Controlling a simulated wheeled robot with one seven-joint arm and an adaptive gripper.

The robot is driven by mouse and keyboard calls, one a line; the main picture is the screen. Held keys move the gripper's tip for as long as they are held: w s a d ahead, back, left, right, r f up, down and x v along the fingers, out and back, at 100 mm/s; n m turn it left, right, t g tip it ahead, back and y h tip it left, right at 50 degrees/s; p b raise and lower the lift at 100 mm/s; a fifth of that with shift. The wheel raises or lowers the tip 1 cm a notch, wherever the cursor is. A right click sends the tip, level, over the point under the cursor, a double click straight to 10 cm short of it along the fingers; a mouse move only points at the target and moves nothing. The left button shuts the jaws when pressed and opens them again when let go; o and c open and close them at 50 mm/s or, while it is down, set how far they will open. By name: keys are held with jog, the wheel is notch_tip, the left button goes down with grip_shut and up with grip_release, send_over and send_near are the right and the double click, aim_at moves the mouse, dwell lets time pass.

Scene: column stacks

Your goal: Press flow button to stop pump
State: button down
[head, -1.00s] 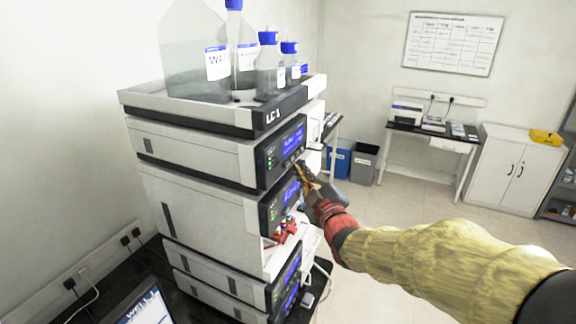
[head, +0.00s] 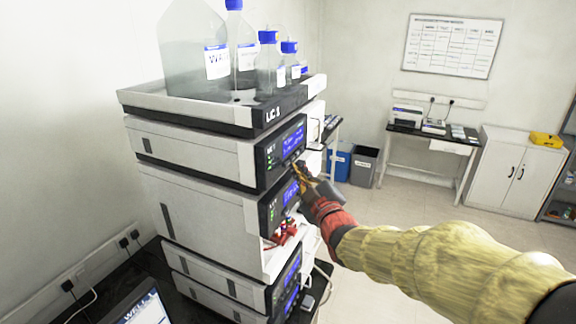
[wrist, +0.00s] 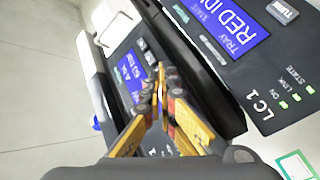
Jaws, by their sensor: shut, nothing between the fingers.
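The instrument stack (head: 200,207) stands at the left in the head view. Its second module has a blue display (head: 291,193), which also shows in the wrist view (wrist: 130,75). Small dark buttons (wrist: 141,45) with pale marks sit beside that display. I cannot read which one is the flow button. My gripper (head: 297,166) is at the front of the stack, by the upper edge of this panel. In the wrist view my gripper (wrist: 161,75) is shut and empty, its tips in front of the panel beside the display. I cannot tell whether they touch it.
The module above has a blue display (wrist: 236,30) and a dark protruding edge close to my fingers. A tray (head: 190,110) with several blue-capped bottles tops the stack. Red fittings (head: 281,234) stick out below the second panel. The floor (head: 400,195) to the right is clear.

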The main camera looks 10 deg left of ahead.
jog(key=shift+w+a+b, duration=0.15)
jog(key=shift+a+b, duration=0.2)
jog(key=shift+b, duration=0.1)
dwell(0.4)
jog(key=shift+d, duration=0.15)
jog(key=shift+s+d+b, duration=0.3)
jog(key=shift+d+b, duration=0.25)
jog(key=shift+d, duration=0.1)
jog(key=shift+d, duration=0.1)
jog(key=d, duration=0.1)
jog(key=s+d+b, duration=0.1)
jog(key=d, duration=0.2)
jog(key=shift+s+d, duration=0.25)
jog(key=shift+s, duration=0.1)
dwell(1.9)
